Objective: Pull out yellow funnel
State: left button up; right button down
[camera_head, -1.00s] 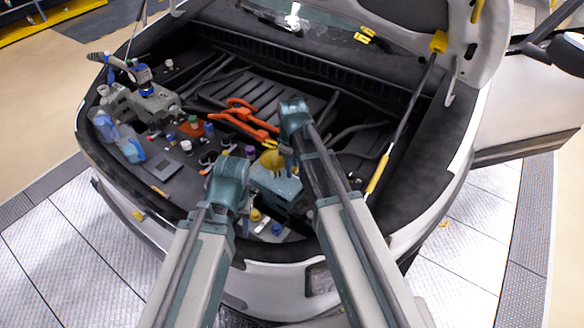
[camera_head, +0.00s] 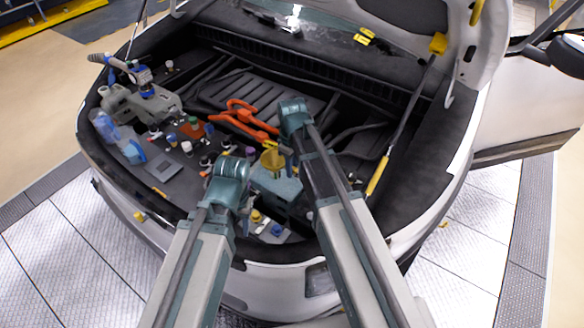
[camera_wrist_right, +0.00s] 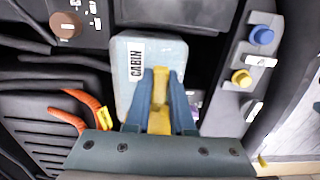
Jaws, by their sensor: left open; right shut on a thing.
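The yellow funnel (camera_head: 271,159) is in the engine bay, at the pale blue tank marked CABIN (camera_head: 276,187). In the right wrist view the yellow funnel (camera_wrist_right: 160,118) stands between the blue fingers of my right gripper (camera_wrist_right: 160,75), which is shut on it. The CABIN tank (camera_wrist_right: 135,50) lies behind it there; whether the funnel's lower end is in the tank is hidden. In the head view my right gripper (camera_head: 283,148) points down at the funnel. My left gripper (camera_head: 240,185) is left of the tank; its fingers are mostly hidden by its wrist.
Orange cables (camera_head: 245,118) lie behind the tank. Several coloured caps and a grey pump-like unit with a blue handle (camera_head: 140,90) are at the left. A yellow-ended hood strut (camera_head: 378,176) stands at the right. Blue and yellow caps (camera_wrist_right: 250,55) sit beside the tank.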

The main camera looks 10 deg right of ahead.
jog(key=shift+r+p, duration=2.35)
jog(key=shift+r, duration=0.1)
jog(key=shift+f, duration=0.1)
